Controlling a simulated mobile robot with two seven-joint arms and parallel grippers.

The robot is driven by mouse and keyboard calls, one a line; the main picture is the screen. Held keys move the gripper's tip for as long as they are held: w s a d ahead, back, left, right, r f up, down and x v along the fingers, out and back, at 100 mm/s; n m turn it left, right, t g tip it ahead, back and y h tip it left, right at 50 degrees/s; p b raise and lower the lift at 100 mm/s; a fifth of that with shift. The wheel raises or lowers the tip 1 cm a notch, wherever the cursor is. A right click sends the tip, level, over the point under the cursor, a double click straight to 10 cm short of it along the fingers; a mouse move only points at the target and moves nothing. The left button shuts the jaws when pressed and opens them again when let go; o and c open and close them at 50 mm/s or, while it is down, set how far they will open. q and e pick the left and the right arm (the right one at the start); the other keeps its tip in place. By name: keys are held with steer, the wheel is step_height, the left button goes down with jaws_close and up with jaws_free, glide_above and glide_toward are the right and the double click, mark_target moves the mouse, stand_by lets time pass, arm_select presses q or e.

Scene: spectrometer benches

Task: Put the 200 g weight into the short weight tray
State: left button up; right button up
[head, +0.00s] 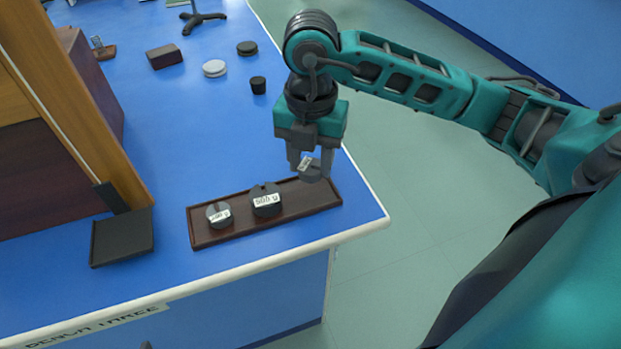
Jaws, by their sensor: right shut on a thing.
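My right gripper (310,165) points down over the right end of a long brown tray (232,236) and is shut on a small grey slotted weight (313,174). Its white label is too small and tilted to read. I cannot tell whether this weight still touches the tray or hangs just above it. Two other dark grey weights with white labels stand in the long tray: a smaller one (219,215) at the left and a larger one (266,200) in the middle. A short, dark, squarish tray (121,239) lies empty to the left. My left gripper is not in view.
A wooden post and dark box (95,90) stand behind the short tray. Further back on the blue bench are a dark block (164,56), a white disc (214,68), a black disc (247,48) and a small black cup (258,85). The bench's right edge is close to my right gripper.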

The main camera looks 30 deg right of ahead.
mark_target(311, 165)
step_height(311, 165, down, 4)
steer(key=shift+f+b, duration=0.1)
steer(key=shift+b, duration=0.3)
steer(key=shift+f, duration=0.2)
steer(key=shift+r, duration=0.1)
steer(key=shift+f, duration=0.25)
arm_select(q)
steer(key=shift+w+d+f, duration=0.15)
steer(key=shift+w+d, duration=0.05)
arm_select(e)
steer(key=o, duration=1.2)
steer(key=shift+r, duration=0.1)
